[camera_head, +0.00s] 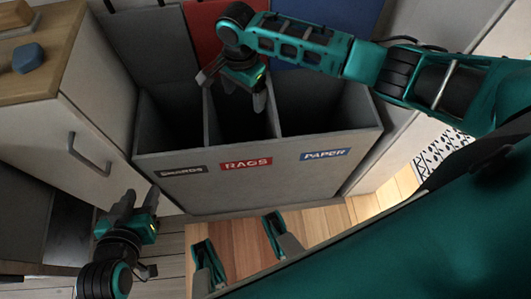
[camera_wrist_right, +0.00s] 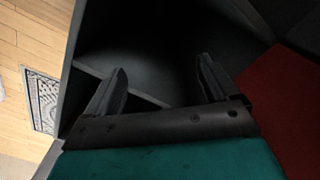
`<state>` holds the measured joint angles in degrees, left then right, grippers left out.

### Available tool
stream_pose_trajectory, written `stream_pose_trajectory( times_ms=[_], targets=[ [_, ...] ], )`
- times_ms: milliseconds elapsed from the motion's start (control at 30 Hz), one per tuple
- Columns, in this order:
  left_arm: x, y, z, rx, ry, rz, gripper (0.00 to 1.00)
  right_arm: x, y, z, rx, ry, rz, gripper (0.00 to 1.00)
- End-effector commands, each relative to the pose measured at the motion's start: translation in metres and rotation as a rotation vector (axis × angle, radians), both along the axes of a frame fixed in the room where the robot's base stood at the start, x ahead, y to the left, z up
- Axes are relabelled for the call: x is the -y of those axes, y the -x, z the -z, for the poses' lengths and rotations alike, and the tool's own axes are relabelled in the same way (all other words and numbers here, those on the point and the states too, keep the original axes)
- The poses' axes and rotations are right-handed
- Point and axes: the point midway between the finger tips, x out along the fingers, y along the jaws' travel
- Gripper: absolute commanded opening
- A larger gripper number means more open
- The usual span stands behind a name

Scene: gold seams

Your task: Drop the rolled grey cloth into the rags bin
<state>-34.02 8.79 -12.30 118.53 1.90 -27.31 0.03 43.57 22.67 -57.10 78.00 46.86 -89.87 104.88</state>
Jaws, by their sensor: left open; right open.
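The bin unit (camera_head: 270,182) has three open compartments, and the rags bin (camera_head: 246,163) is the middle one, with a red RAGS label. My right gripper (camera_head: 232,90) is open above the rags compartment, its fingers pointing down. In the right wrist view, its two fingers (camera_wrist_right: 161,65) are apart with nothing between them, over a dark compartment. The rolled grey cloth is not visible in either view; the bottom of the rags compartment is in deep shadow. My left gripper (camera_head: 140,197) is open and empty, low in front of the cabinet.
The SHARDS compartment (camera_head: 184,170) is on the left and the PAPER compartment (camera_head: 325,154) on the right. A wooden-topped cabinet (camera_head: 88,140) with a handle stands to the left, a blue object (camera_head: 29,57) on top. A patterned rug (camera_head: 440,147) lies at the right.

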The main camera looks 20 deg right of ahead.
Motion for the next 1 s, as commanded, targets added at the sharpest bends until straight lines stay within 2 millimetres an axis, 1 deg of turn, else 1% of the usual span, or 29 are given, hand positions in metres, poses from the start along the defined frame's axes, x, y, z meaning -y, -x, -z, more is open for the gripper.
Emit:
stream_pose_trajectory(
  times_ms=[167,267,367,700,833,1000],
  targets=[
    [0.0,0.0,0.0,-0.001,0.001,-0.001,0.43,0.0,0.0,0.0,0.0,0.0,0.0,0.87],
    [0.0,0.0,-0.002,-0.002,0.0,0.0,0.43,0.0,0.0,-0.006,0.0,0.0,0.0,0.87],
    [0.0,0.001,-0.009,-0.003,0.0,0.0,0.43,0.0,0.0,-0.021,0.002,-0.002,0.0,0.87],
    [0.001,0.0,-0.036,-0.002,0.004,-0.003,0.43,0.0,0.0,-0.095,0.001,-0.002,-0.001,0.87],
    [0.001,0.0,-0.042,-0.002,0.005,-0.003,0.43,0.0,0.0,-0.115,0.001,-0.002,-0.001,0.87],
    [0.001,0.0,-0.045,-0.001,0.005,-0.003,0.43,0.0,0.0,-0.128,0.001,0.0,-0.001,0.87]
  ],
)
